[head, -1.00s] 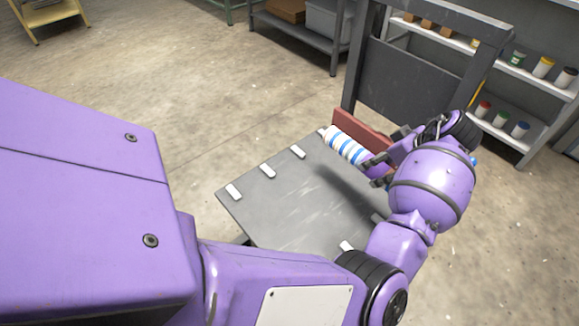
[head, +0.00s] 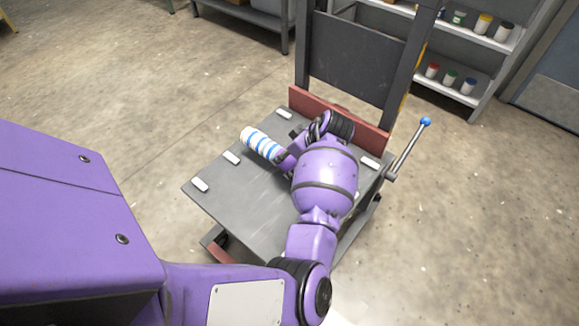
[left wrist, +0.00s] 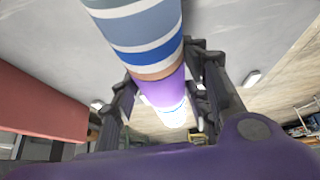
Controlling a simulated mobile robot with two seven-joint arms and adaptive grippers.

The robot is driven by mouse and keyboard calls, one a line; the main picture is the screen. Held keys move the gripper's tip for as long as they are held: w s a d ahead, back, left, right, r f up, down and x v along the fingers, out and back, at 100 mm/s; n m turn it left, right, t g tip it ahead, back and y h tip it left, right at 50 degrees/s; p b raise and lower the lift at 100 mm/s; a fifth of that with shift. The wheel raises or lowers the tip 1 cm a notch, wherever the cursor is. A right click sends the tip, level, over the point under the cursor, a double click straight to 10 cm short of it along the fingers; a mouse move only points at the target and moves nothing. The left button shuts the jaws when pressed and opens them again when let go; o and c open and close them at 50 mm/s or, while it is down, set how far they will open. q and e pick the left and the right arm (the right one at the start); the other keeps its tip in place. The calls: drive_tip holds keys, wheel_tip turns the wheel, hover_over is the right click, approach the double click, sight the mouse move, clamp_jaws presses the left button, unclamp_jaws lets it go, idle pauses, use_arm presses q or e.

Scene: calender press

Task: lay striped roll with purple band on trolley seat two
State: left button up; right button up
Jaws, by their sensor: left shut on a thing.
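The striped roll (head: 261,144) is white with blue stripes; its purple band (left wrist: 162,90) shows between my fingers in the left wrist view. My left gripper (head: 287,157) is shut around the roll near that band. The roll lies roughly level over the far left part of the trolley's grey deck (head: 245,195); I cannot tell whether it touches. White pads (head: 231,158) stand along the deck's left edge, one (head: 284,114) beyond the roll and one (head: 370,162) at the right. Seat numbers are not readable. My arm hides part of the deck. My right gripper is out of view.
A red rail (head: 372,135) and a dark upright panel (head: 355,65) stand at the trolley's far end. A lever with a blue knob (head: 425,122) rises at its right. A shelf (head: 440,85) with jars is behind. The floor at left is clear.

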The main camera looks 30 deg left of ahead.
sight(290, 167)
use_arm(q)
drive_tip(key=shift+s+a+f, duration=0.1)
drive_tip(key=shift+f, duration=0.8)
drive_tip(key=shift+s+a+f, duration=0.1)
drive_tip(key=shift+f, duration=0.8)
drive_tip(key=shift+f+b, duration=0.1)
drive_tip(key=shift+b, duration=0.2)
drive_tip(key=o, duration=1.5)
drive_tip(key=p+v, duration=0.1)
drive_tip(key=v, duration=1.1)
